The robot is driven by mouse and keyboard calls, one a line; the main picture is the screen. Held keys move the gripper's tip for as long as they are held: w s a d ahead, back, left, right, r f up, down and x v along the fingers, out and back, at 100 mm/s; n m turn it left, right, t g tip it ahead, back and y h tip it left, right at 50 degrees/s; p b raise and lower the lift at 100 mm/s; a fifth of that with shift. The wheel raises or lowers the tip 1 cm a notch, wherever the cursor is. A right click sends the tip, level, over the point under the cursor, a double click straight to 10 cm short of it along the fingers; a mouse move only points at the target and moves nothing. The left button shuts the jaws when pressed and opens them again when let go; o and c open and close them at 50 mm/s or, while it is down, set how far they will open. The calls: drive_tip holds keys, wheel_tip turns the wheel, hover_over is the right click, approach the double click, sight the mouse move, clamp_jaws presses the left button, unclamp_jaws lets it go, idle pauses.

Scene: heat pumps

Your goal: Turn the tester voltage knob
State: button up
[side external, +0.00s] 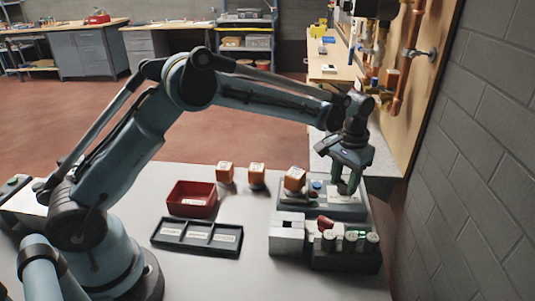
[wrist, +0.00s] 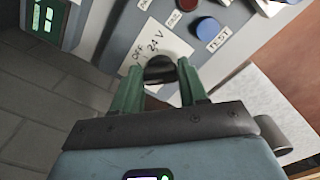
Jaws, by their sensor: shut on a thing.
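The tester (side external: 323,209) is a grey box at the right of the table. In the wrist view its panel (wrist: 225,30) carries a white label with "OFF" and "24V", a blue button (wrist: 206,30) marked "TEST" and a red light or button (wrist: 188,4). The dark voltage knob (wrist: 160,70) sits below the label, between the green fingers of my gripper (wrist: 160,88). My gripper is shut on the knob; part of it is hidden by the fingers. In the side view my gripper (side external: 347,184) points down at the tester's right part.
Orange-and-white blocks (side external: 225,173) stand behind a red bin (side external: 192,199). A black tray (side external: 196,237) with labelled compartments lies in front. A dark holder (side external: 345,258) with several cylindrical parts and a grey block (side external: 287,235) stand before the tester. A pipe-covered board (side external: 425,70) rises at the right.

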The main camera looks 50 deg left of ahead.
sight(344, 183)
drive_tip(key=o, duration=1.1)
drive_tip(key=shift+c, duration=0.2)
wheel_tip(344, 183, up, 12)
drive_tip(key=shift+r, duration=0.1)
